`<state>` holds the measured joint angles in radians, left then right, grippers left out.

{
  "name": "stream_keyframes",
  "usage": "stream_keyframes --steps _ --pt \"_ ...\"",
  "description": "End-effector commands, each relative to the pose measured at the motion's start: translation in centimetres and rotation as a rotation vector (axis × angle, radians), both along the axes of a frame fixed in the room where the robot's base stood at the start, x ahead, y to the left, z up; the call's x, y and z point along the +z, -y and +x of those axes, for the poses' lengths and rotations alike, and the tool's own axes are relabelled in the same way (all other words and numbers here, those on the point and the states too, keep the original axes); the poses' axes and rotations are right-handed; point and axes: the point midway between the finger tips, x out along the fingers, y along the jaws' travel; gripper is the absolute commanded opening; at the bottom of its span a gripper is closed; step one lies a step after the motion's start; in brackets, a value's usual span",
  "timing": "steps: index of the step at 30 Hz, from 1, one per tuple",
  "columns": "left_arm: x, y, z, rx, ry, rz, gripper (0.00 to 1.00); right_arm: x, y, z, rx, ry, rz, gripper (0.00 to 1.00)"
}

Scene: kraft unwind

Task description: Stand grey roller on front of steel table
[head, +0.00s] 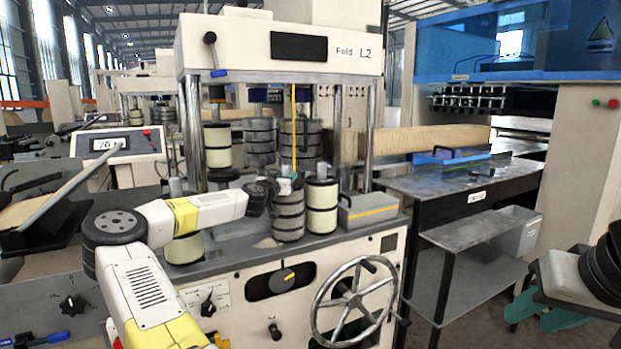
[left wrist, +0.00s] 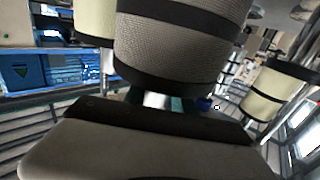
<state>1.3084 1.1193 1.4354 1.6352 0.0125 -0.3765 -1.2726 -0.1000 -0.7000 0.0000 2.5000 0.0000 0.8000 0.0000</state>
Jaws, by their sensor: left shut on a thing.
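The grey roller (head: 289,212), ribbed with dark bands, is upright at the front of the machine bed. My left gripper (head: 287,184) is shut on its upper part. In the left wrist view the grey roller (left wrist: 180,50) fills the top middle, close to the gripper. I cannot tell whether its base touches the bed. The steel table (head: 440,180) stands right of the machine, its front part bare. My right gripper (head: 548,312) is low at the right edge, its teal fingers apart and empty, partly cut off.
A cream roller (head: 322,207) stands just right of the grey one. A grey box with a yellow stripe (head: 368,210) sits between it and the steel table. A handwheel (head: 353,303) sticks out of the machine front. A lower shelf (head: 480,232) holds a grey bin (head: 518,230).

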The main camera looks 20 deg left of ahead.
Motion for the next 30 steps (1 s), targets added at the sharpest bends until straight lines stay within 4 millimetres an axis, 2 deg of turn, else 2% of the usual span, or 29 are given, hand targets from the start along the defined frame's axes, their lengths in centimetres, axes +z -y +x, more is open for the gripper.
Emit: stream_keyframes --steps 5,6,9,21,26,30 --pt "0.1 0.0 0.0 0.0 0.004 0.002 0.0 0.0 0.0 0.0 0.0 0.0 0.0 0.36" --pt "-0.3 0.0 0.0 0.0 -0.001 0.001 0.33 0.0 0.0 0.0 0.0 0.0 0.0 0.36" --pt "-0.3 0.0 0.0 0.0 -0.001 0.001 0.53 0.0 0.0 0.0 0.0 0.0 0.0 0.36" --pt "0.0 0.0 -0.3 0.0 -0.001 0.0 0.53 0.0 0.0 0.0 0.0 0.0 0.0 0.36" --pt "0.0 0.1 -2.8 0.001 -0.002 0.002 0.53 0.0 0.0 0.0 0.0 0.0 0.0 0.36" --pt "-0.1 0.3 -5.9 0.001 -0.003 0.003 0.53 0.0 0.0 0.0 0.0 0.0 0.0 0.36"
